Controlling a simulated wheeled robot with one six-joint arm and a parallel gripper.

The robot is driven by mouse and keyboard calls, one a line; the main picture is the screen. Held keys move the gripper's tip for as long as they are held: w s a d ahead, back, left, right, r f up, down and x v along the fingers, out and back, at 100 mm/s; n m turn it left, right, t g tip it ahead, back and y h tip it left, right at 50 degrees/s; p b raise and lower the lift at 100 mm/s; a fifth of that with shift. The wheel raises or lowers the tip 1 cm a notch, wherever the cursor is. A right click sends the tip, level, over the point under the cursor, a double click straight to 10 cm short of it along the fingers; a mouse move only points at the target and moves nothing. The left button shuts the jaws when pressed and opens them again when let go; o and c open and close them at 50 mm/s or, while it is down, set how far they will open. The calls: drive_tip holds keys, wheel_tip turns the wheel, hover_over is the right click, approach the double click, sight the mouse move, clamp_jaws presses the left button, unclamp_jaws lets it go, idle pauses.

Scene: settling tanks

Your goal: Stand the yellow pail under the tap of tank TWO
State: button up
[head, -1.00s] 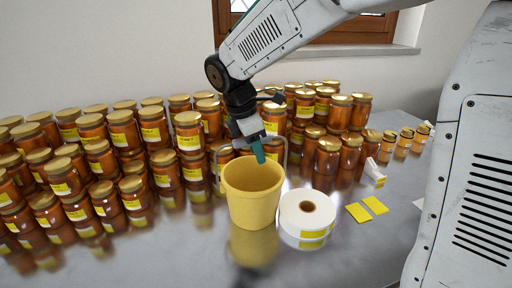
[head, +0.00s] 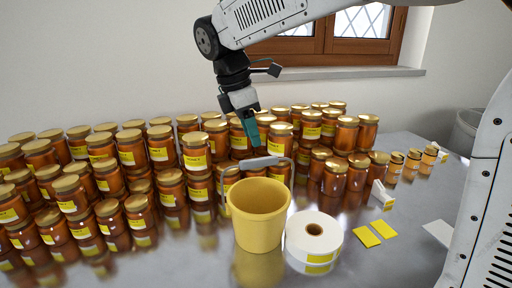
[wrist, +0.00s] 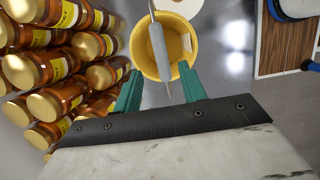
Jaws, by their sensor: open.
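The yellow pail (head: 258,222) stands upright on the metal table in the head view, its wire handle raised with a grey grip (head: 265,163) at the top. It also shows in the wrist view (wrist: 187,62), open and apparently empty, with the grey grip (wrist: 157,46) crossing above it. My gripper (head: 254,140) is above the handle, pointing down. In the wrist view the green fingers (wrist: 157,88) are spread apart, with the handle grip between or just beyond their tips; contact cannot be told. No tank or tap is in view.
Many honey jars (head: 100,180) with gold lids crowd the table left of and behind the pail. A roll of white labels (head: 314,240) sits close to its right, with yellow cards (head: 375,234) beyond. A window (head: 345,35) is behind.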

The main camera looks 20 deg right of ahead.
drive_tip(key=shift+s+a+r, duration=0.1)
drive_tip(key=shift+r, duration=0.4)
